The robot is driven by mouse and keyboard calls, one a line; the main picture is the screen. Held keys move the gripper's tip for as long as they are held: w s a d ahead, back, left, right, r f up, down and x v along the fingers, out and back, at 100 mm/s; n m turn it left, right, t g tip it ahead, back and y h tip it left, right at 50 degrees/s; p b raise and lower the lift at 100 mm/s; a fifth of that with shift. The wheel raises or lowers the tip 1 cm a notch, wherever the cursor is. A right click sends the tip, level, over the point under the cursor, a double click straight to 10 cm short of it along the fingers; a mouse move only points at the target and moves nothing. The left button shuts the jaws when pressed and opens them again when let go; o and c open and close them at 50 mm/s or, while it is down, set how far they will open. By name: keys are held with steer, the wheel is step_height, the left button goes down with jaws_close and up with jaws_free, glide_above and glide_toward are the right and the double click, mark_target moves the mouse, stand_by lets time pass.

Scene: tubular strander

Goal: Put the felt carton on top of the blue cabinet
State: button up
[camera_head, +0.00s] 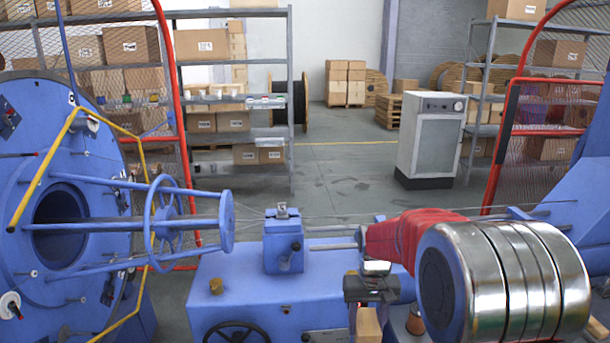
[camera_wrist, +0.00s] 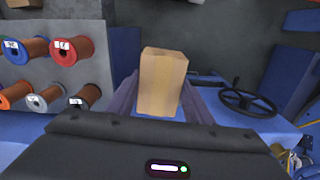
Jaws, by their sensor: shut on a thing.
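The felt carton is a small plain brown box, seen in the wrist view (camera_wrist: 162,82) upright between my fingers and in the head view (camera_head: 368,326), cut by the bottom edge. My gripper (camera_head: 369,296) is shut on it, pointing down in front of the blue machine. The blue cabinet (camera_head: 240,284) appears to be the blue machine body with a flat top, left of my gripper; its blue surface with a black handwheel also shows at right in the wrist view (camera_wrist: 270,125). I cannot tell the carton's height relative to that top.
A blue clamp block (camera_head: 284,245) stands on the cabinet, with a small brass knob (camera_head: 216,286) near its left end. Thin wires run above it. A black handwheel (camera_head: 237,333) sits at its front. Wire spools (camera_wrist: 72,50) hang left.

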steer(key=s+f, duration=0.4)
steer(key=f, duration=1.1)
steer(key=shift+d, duration=0.15)
